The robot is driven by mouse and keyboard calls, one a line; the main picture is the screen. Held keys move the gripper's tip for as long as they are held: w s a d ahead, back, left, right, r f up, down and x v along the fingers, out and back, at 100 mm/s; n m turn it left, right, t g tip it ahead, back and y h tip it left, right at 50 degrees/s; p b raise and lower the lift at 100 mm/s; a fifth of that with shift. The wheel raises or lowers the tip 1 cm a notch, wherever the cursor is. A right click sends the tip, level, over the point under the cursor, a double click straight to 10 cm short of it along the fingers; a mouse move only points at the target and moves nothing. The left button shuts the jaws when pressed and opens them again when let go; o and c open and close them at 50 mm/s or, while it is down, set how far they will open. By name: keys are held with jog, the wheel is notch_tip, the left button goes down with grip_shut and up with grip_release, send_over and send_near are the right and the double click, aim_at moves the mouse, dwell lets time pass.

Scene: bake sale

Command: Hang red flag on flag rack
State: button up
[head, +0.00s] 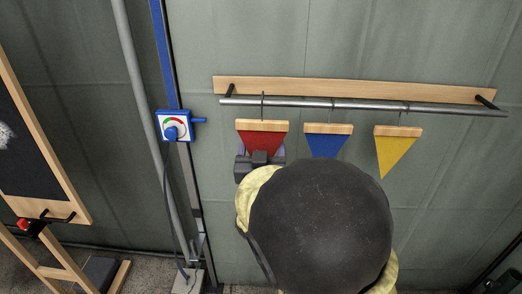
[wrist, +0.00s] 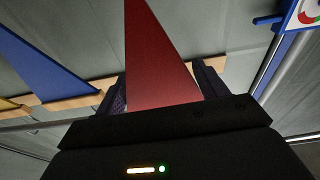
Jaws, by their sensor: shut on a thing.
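The red flag (head: 262,137) is a triangle under a wooden bar with a thin wire hook on top. It also shows upside down in the wrist view (wrist: 155,65), between the fingers. My gripper (head: 260,158) is shut on the red flag and holds it from below; its fingers also show in the wrist view (wrist: 162,88). The flag rack is a wooden board (head: 350,88) with a metal rail (head: 300,103) on the wall. The red flag's hook top is at the rail's left part; I cannot tell whether it rests on the rail.
A blue flag (head: 327,144) and a yellow flag (head: 393,151) hang from the rail to the right. A blue control box with a dial (head: 173,127) and a blue post (head: 165,55) stand left of the rack. A wood-framed blackboard (head: 40,150) is at far left.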

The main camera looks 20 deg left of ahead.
jog(key=shift+w+a+f+b, duration=0.25)
jog(key=shift+w+f, duration=0.15)
jog(key=shift+w, duration=0.4)
jog(key=shift+w+a+f+b, duration=0.15)
jog(key=shift+w+f+b, duration=0.25)
jog(key=shift+w, duration=0.35)
jog(key=shift+w+a+f+b, duration=0.2)
jog(key=shift+w+f, duration=0.25)
jog(key=shift+w, duration=0.35)
jog(key=o, duration=1)
jog(key=shift+o, duration=0.2)
jog(key=v, duration=1.7)
jog(key=shift+s, duration=0.2)
